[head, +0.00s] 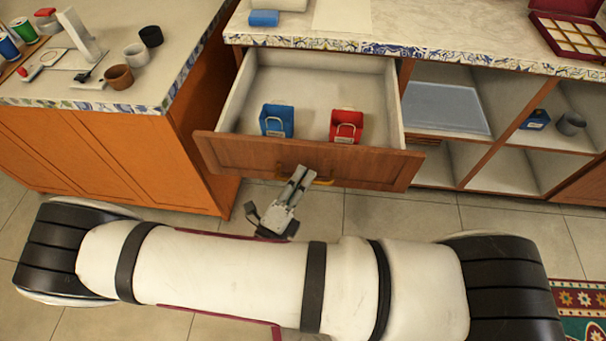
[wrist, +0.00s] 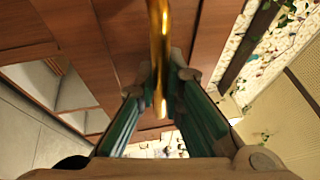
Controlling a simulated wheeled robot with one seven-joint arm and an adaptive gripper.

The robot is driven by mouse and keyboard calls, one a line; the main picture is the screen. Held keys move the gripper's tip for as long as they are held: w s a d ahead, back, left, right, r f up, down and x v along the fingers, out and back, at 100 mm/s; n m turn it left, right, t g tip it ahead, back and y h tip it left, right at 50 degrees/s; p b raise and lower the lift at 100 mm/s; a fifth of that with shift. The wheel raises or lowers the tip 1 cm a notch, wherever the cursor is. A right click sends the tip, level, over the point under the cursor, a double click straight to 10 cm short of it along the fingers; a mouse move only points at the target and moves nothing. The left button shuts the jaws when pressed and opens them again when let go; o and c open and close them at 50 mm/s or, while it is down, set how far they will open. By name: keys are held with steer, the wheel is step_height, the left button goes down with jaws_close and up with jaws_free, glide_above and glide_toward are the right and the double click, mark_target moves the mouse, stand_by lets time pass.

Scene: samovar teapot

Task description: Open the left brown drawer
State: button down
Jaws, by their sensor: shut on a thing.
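The brown drawer (head: 300,158) stands pulled out from under the counter in the head view. A blue box (head: 277,121) and a red box (head: 346,126) with handles sit inside it. My gripper (head: 303,172) is at the front of the drawer, at its brass handle (head: 322,182). In the wrist view the golden handle bar (wrist: 159,60) runs between the two fingers of my gripper (wrist: 159,100), which are shut on it. Part of the handle is hidden behind the fingers in the head view.
An orange cabinet (head: 100,155) with cups on its top stands close on the left. Open shelves (head: 445,105) are right of the drawer, with a blue box and a grey cup. Tiled floor (head: 400,215) is bare in front, and a patterned rug (head: 580,310) lies at the lower right.

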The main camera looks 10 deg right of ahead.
steer(key=c, duration=1.7)
jaws_free()
steer(key=v, duration=1.2)
steer(key=shift+r, duration=0.1)
